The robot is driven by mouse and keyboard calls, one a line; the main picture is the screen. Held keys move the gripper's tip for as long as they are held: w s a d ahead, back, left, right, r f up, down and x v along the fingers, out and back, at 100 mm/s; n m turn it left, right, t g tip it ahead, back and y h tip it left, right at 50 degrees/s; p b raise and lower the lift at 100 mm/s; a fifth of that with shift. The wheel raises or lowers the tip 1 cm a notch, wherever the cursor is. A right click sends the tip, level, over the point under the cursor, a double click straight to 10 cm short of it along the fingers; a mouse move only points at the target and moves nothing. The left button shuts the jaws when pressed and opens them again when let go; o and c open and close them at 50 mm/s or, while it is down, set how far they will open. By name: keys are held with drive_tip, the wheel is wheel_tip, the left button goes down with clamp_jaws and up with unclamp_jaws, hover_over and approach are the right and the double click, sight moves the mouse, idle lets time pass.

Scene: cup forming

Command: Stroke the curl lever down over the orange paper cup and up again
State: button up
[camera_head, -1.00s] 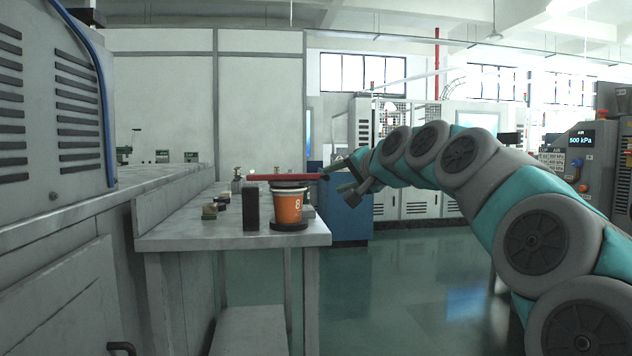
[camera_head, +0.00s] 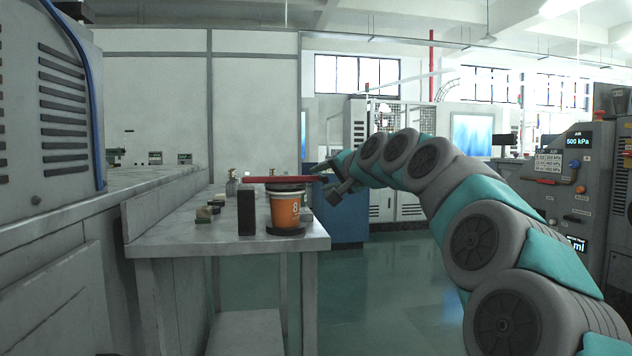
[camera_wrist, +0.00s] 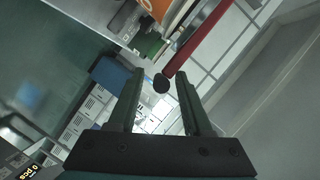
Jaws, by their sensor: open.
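The orange paper cup (camera_head: 285,212), marked with a white 8, stands upright on a dark round base (camera_head: 286,231) near the bench's front right corner. The red curl lever (camera_head: 270,180) lies about level just above the cup's dark-topped rim. My gripper (camera_head: 322,181) is at the lever's right end, with its jaws open. In the wrist view the lever (camera_wrist: 200,35) ends in a black knob (camera_wrist: 161,83) between the open fingertips (camera_wrist: 160,76), with room on both sides. Part of the orange cup (camera_wrist: 178,12) shows at the top edge there.
A black upright block (camera_head: 246,211) stands just left of the cup on the grey bench (camera_head: 180,238). Several small blocks (camera_head: 208,213) lie farther left. A control panel (camera_head: 575,170) reading 500 kPa stands at the right. The floor right of the bench is clear.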

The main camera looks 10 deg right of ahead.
drive_tip(key=shift+x, duration=2)
drive_tip(key=shift+c, duration=0.2)
clamp_jaws()
drive_tip(key=shift+f, duration=0.1)
